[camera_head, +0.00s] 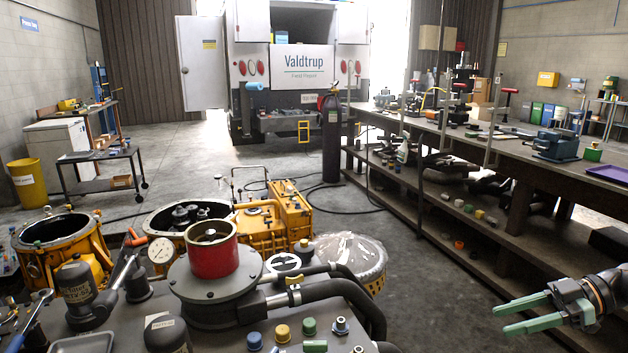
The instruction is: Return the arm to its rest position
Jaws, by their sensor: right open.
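My right gripper (522,314) is at the lower right, with two green fingers pointing left. Its fingers are apart and nothing is between them. It hangs in the air to the right of the grey work surface and in front of the long workbench. My left gripper is not in the picture.
A grey work surface (235,335) in front carries a red cylinder (213,255) on a round flange, black hoses and several coloured caps. Yellow transmission housings (270,225) stand beyond it. A long workbench (460,163) runs along the right. The floor (430,270) between is clear.

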